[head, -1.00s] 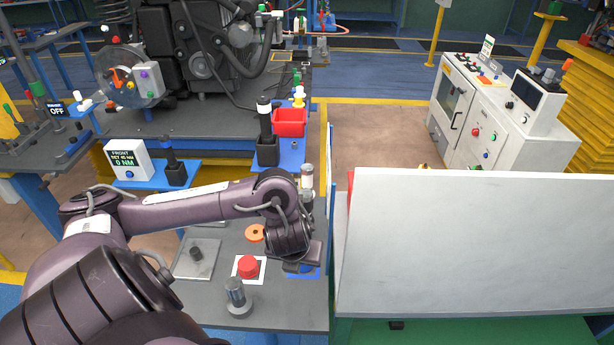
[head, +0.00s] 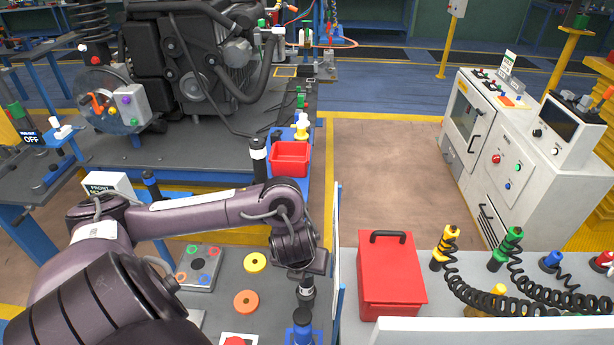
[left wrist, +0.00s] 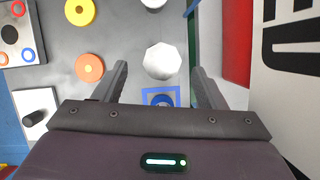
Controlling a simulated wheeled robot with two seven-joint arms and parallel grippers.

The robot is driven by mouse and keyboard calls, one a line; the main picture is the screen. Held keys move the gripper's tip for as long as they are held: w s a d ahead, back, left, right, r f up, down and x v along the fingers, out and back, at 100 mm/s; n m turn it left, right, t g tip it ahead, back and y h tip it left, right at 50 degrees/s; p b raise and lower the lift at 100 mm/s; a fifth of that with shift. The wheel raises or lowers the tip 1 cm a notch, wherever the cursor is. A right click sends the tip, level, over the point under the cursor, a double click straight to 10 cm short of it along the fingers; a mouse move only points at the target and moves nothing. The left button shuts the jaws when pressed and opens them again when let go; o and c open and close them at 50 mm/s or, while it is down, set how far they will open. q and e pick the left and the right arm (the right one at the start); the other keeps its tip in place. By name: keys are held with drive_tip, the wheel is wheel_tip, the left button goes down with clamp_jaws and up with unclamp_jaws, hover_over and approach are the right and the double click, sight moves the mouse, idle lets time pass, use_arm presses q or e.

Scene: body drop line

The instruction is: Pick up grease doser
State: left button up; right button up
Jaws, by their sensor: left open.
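My left gripper (left wrist: 160,85) points down over the bench, open, with nothing between its fingers. In the left wrist view, a pale eight-sided top (left wrist: 163,61) lies just beyond the fingertips, midway between them. A blue round piece (left wrist: 160,99) in a blue square outline shows nearer the palm, partly hidden. In the head view, my left gripper (head: 303,272) is above a dark upright part with a light band (head: 306,291) and a blue piece (head: 302,333). I cannot tell for sure which of these is the grease doser. My right gripper is not in view.
Orange (head: 246,302) and yellow (head: 255,262) discs lie left of the gripper. A red box (head: 391,275) stands right, beyond an upright panel (head: 337,270). A red bin (head: 290,158) is behind. Tools with coiled cords (head: 505,250) stand at right.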

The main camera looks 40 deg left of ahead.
sight(306, 282)
use_arm(q)
drive_tip(key=shift+f, duration=0.6)
drive_tip(key=shift+w+f+b, duration=0.1)
drive_tip(key=shift+f+b, duration=0.2)
drive_tip(key=shift+w+f, duration=0.1)
drive_tip(key=shift+f, duration=0.6)
drive_tip(key=x, duration=0.3)
drive_tip(key=shift+f, duration=0.3)
drive_tip(key=shift+w+a+f, duration=0.1)
drive_tip(key=shift+f, duration=0.15)
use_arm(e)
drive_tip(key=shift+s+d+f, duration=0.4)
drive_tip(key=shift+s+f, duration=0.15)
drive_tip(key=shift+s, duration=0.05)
use_arm(q)
drive_tip(key=shift+c, duration=0.3)
drive_tip(key=c, duration=1)
